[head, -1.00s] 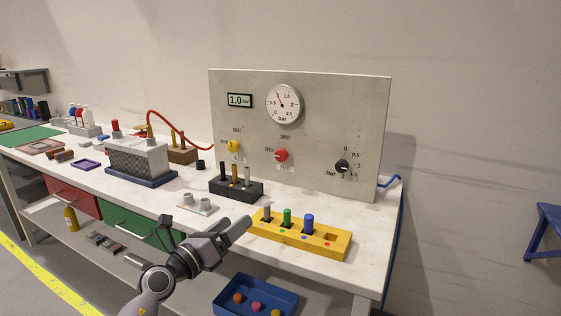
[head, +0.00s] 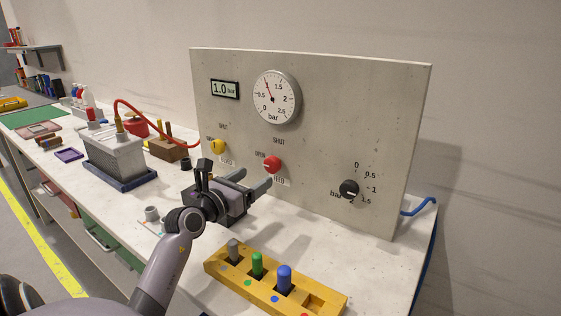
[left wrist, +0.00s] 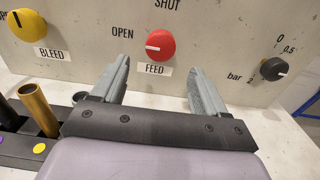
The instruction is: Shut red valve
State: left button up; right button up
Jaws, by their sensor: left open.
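The red valve knob (head: 272,165) sits on the grey upright panel (head: 310,120), between the words OPEN and SHUT and above a FEED label. In the left wrist view the red knob (left wrist: 160,45) shows ahead between my fingers, with its white mark pointing left toward OPEN. My left gripper (head: 251,182) is open and empty, just in front of the panel and slightly below the knob, apart from it. It also shows in the left wrist view (left wrist: 158,80). My right gripper is not in view.
A yellow BLEED knob (head: 218,147) is left of the red one; a black bar knob (head: 349,189) is at right. A round gauge (head: 277,97) and a 1.0 bar display (head: 225,89) are above. A yellow block (head: 225,271) with coloured pegs stands at the front.

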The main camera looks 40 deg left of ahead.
aim_at(270, 167)
pick_arm(q)
jog(key=shift+w+a, duration=0.2)
jog(key=shift+w, duration=1.6)
jog(key=shift+w+a, duration=0.2)
jog(key=shift+w, duration=1.6)
jog(key=c, duration=1.1)
